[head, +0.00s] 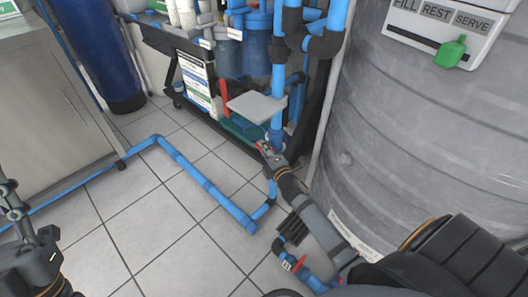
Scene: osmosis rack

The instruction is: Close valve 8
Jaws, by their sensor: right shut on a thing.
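My right arm reaches in from the lower right, and its gripper (269,155) is low by the vertical blue pipe (279,95) at the rack's front. It is shut on a small red valve handle (260,145), mostly hidden by the fingers. No number is readable on this valve, so I cannot tell if it is valve 8.
A large grey tank (420,130) fills the right side, close to my right arm. Its sign (446,22) has a green pointer (450,52). The dark rack (185,55) stands behind. A blue pipe (195,178) runs across the tiled floor. A cabinet (50,115) stands left.

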